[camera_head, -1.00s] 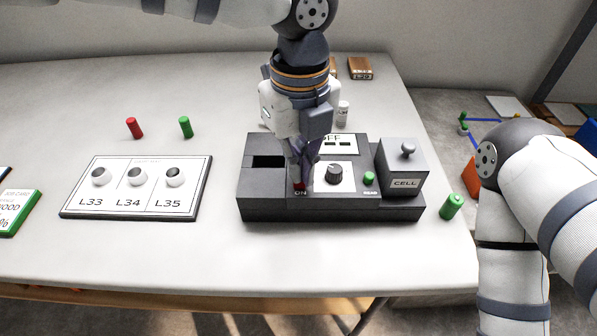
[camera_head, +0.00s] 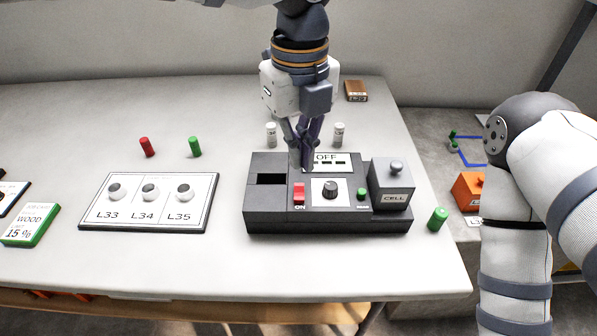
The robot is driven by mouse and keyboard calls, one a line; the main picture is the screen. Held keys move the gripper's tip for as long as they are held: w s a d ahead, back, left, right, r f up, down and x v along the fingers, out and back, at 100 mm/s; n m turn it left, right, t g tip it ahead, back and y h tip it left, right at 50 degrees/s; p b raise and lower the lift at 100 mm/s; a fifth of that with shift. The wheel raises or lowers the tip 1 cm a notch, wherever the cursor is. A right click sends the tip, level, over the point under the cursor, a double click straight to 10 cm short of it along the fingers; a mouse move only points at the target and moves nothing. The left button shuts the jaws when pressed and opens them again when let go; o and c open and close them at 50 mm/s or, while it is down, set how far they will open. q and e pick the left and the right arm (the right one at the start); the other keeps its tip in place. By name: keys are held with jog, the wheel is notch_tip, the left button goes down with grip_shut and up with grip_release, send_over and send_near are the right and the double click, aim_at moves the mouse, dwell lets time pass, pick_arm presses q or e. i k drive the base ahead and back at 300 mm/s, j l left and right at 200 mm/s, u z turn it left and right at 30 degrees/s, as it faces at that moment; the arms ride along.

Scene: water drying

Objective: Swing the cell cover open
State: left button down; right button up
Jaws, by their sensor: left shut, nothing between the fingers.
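The cell cover (camera_head: 392,187) is a grey box-like lid marked CELL with a round knob (camera_head: 396,166) on top. It sits closed at the right end of the black device (camera_head: 270,219). My left gripper (camera_head: 301,168) points down above the device's back middle, left of the cover and apart from it. Its fingers are shut with nothing between them. Below it are a red switch (camera_head: 299,193) by the ON label and a dark dial (camera_head: 330,188). My right arm shows at the right edge; its gripper is out of view.
A green cylinder (camera_head: 437,219) stands just right of the device. Two pale bottles (camera_head: 339,133) stand behind it. A board with L33, L34 and L35 (camera_head: 150,225) lies left, with red (camera_head: 147,147) and green (camera_head: 194,146) cylinders behind. The table's front strip is clear.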

aim_at(391, 185)
jog(key=k, duration=1)
